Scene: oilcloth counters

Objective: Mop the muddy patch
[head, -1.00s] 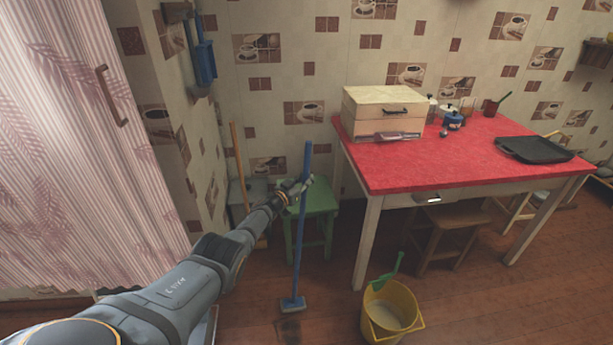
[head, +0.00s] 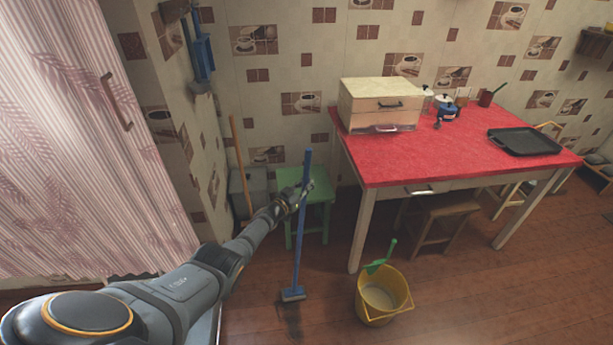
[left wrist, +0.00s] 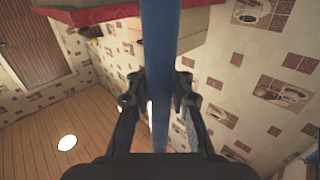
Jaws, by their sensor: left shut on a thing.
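A mop with a blue handle (head: 302,215) stands nearly upright, its grey head (head: 293,294) low at the floor. My left gripper (head: 305,190) is shut on the upper part of the handle. In the left wrist view the blue handle (left wrist: 160,60) runs between the two fingers (left wrist: 158,95). A dark muddy patch (head: 292,318) shows on the brown floor just in front of the mop head. Whether the head touches the patch's far edge I cannot tell. My right gripper is not in view.
A yellow bucket (head: 404,306) with a green-handled tool (head: 380,265) stands right of the mop. A green stool (head: 318,197) is behind the mop. A red-topped table (head: 450,155) stands at the right. A pink curtain (head: 75,130) hangs at the left.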

